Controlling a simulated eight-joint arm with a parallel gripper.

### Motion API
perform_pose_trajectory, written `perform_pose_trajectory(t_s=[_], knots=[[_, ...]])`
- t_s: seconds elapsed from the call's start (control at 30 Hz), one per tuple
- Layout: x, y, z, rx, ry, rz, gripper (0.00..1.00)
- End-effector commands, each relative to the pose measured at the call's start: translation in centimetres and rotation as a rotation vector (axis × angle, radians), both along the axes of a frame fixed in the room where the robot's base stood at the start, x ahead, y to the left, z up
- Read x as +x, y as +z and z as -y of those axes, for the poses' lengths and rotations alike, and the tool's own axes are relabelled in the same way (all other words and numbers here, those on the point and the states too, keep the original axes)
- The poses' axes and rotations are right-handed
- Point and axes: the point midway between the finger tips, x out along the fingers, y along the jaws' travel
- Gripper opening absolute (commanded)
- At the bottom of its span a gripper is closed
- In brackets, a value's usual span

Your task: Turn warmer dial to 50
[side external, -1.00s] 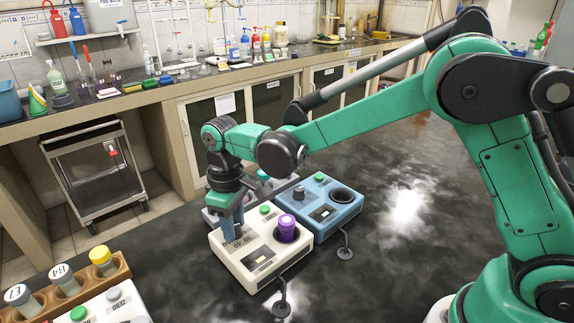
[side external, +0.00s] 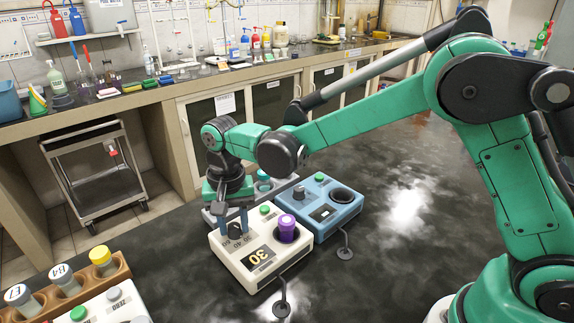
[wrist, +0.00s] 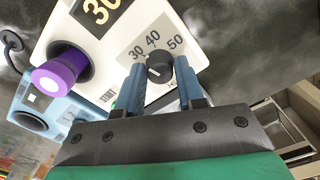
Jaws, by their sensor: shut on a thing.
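The cream warmer (side external: 228,258) stands on the dark bench, and its display (side external: 260,257) reads 30. Its dark dial (wrist: 159,68) sits beside printed marks 30, 40 and 50 in the wrist view. My gripper (wrist: 159,66) points down with one blue finger on each side of the dial, shut on it. In the side view my gripper (side external: 234,222) is over the warmer's far left corner, and the dial (side external: 235,231) shows between the fingers. The dial's exact pointing is too small to tell. A purple-capped vial (side external: 287,228) stands in the warmer's well.
A blue device (side external: 345,212) with its own knob and empty well stands close to the right. A grey device (side external: 268,190) is partly hidden behind my gripper. A green button (side external: 264,210) is near the dial. A wooden rack of tubes (side external: 75,293) is at front left.

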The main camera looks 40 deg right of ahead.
Motion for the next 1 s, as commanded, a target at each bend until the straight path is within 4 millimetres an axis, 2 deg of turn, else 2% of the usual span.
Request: perform_pose_trajectory(t_s=[0.03,0.07,0.13,0.17,0.27,0.37,0.8,1.0], knots=[[0.02,0.02,0.03,-0.001,0.0,0.0,0.04],[0.02,0.02,0.03,-0.001,0.0,0.0,0.24],[0.02,0.02,0.03,-0.001,0.001,0.0,0.05],[0.02,0.02,0.03,-0.001,0.001,0.0,0.04],[0.02,0.02,0.03,-0.001,-0.024,0.0,0.04],[0.02,0.02,0.03,-0.001,-0.147,0.0,0.04],[0.01,0.01,0.04,-0.001,-0.94,0.001,0.03],[0.01,0.0,0.04,-0.001,-1.05,0.001,0.03]])
